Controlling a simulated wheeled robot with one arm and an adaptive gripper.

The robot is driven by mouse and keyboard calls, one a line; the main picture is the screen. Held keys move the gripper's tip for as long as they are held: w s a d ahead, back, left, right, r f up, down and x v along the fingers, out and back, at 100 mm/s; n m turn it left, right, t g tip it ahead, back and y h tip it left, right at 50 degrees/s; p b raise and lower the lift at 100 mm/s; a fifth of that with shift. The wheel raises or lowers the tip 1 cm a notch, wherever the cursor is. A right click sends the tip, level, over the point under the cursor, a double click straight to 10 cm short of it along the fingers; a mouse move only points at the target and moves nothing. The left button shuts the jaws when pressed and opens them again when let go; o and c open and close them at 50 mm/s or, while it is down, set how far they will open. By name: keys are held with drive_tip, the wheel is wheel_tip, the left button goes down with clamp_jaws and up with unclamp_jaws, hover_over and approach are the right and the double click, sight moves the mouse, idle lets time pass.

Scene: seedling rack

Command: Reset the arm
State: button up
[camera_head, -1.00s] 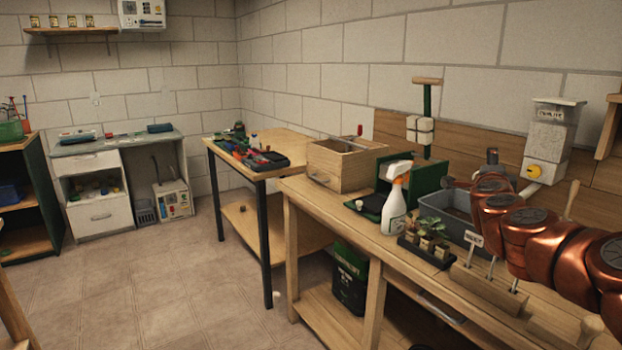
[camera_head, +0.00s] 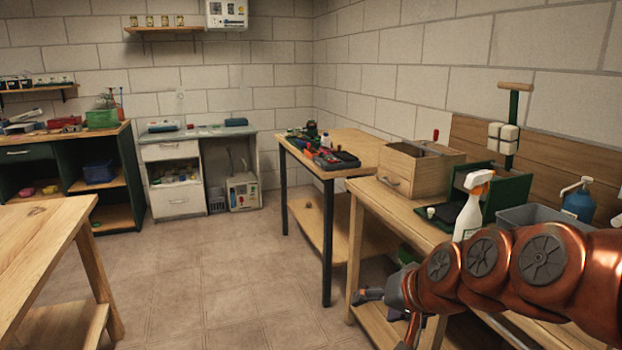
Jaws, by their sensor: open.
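My copper-coloured arm (camera_head: 490,262) reaches in from the right edge in front of the potting bench. My gripper (camera_head: 378,298) is at its end, beside the bench's near left end and above the floor. Its grey fingers are open, and I see nothing between them. The arm hides much of the bench's front and whatever stands behind it.
On the bench (camera_head: 398,205) stand a wooden box (camera_head: 425,168), a white spray bottle (camera_head: 472,205), a grey tub (camera_head: 530,215) and a blue pump bottle (camera_head: 578,200). A wooden table (camera_head: 40,235) is at left. The floor (camera_head: 215,280) between is clear.

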drive_tip(key=s+d+f+n+g+h, duration=0.1)
drive_tip(key=s+d+f+g, duration=0.15)
drive_tip(key=s, duration=0.65)
drive_tip(key=s+d+f+n+g+h, duration=0.15)
drive_tip(key=s+f+g, duration=0.25)
drive_tip(key=s, duration=0.6)
drive_tip(key=s+d+f+g+h, duration=0.2)
drive_tip(key=s+f+g, duration=0.15)
drive_tip(key=s, duration=0.55)
wheel_tip(320, 180, up, 16)
drive_tip(key=t+p, duration=0.1)
drive_tip(key=p, duration=1.4)
